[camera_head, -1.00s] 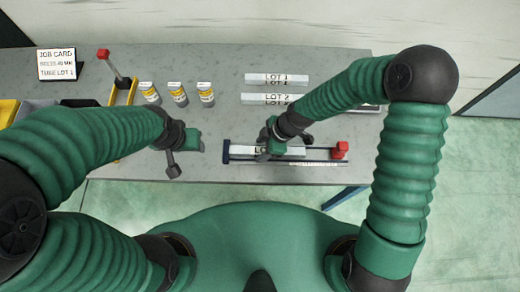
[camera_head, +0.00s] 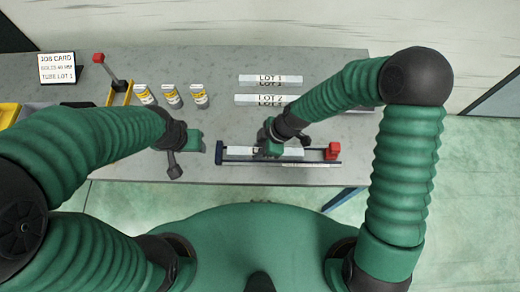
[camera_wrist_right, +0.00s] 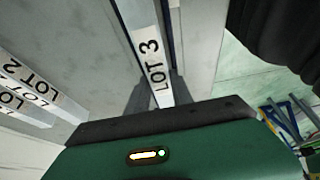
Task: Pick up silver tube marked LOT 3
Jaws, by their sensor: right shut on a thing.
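The silver tube marked LOT 3 (camera_head: 293,152) lies in a dark, rail-like fixture (camera_head: 219,153) near the table's front edge. My right gripper (camera_head: 268,149) is over the tube's middle, shut on it, and covers its label in the head view.
Tubes marked LOT 1 (camera_head: 270,79) and LOT 2 (camera_head: 268,100) lie behind the fixture. A red block (camera_head: 332,150) is at the fixture's right end.

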